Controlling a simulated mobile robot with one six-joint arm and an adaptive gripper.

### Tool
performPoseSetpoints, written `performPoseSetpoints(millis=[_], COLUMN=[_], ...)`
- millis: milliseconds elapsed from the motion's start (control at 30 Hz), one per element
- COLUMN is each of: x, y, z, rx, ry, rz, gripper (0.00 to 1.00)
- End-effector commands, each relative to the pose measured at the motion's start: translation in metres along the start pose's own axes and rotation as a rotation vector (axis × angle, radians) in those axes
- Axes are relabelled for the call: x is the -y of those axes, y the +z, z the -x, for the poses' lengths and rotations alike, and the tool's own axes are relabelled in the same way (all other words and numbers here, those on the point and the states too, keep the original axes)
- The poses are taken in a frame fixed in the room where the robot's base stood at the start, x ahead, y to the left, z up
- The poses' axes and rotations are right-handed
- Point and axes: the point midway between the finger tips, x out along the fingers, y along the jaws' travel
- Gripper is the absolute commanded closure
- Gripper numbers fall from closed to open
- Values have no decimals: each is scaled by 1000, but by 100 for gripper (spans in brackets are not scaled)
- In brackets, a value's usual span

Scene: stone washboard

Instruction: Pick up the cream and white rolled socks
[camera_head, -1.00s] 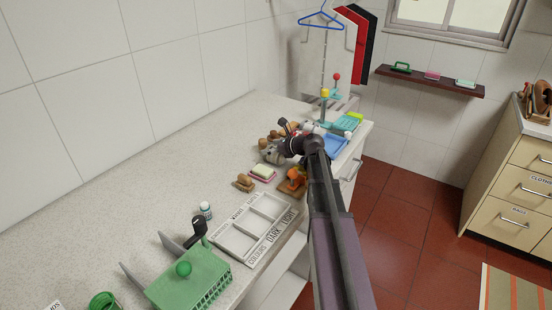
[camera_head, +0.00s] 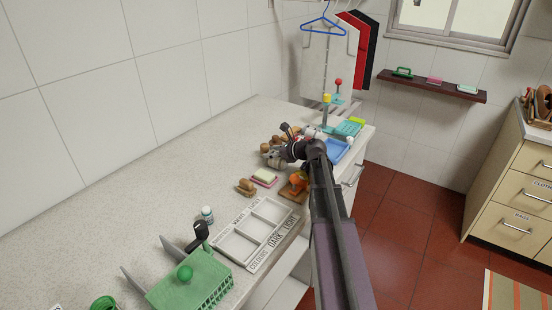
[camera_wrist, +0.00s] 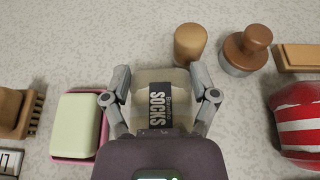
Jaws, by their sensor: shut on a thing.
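The cream and white rolled socks (camera_wrist: 181,96) are in the middle of the wrist view, with a dark band lettered "SOCKS" around them. My gripper (camera_wrist: 162,92) is shut on them, one finger on each side. In the head view my gripper (camera_head: 272,157) is over the stone counter, and my arm hides most of the socks there. I cannot tell whether the socks touch the counter.
A soap bar on a pink dish (camera_wrist: 75,158) lies left of the socks, with a wooden brush (camera_wrist: 17,112) further left. A wooden cylinder (camera_wrist: 190,43) and a stamp-like wooden tool (camera_wrist: 246,50) are behind. A red-and-white striped bundle (camera_wrist: 298,125) is at right. A sorting tray (camera_head: 236,246) lies nearer.

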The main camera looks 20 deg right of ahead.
Motion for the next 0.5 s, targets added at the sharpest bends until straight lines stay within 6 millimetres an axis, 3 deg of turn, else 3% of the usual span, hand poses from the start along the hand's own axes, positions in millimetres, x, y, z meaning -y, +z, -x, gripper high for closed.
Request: performPoseSetpoints(millis=[500], x=[0], y=[18], z=[7], rx=[-1], ry=[1], rz=[1], gripper=[72])
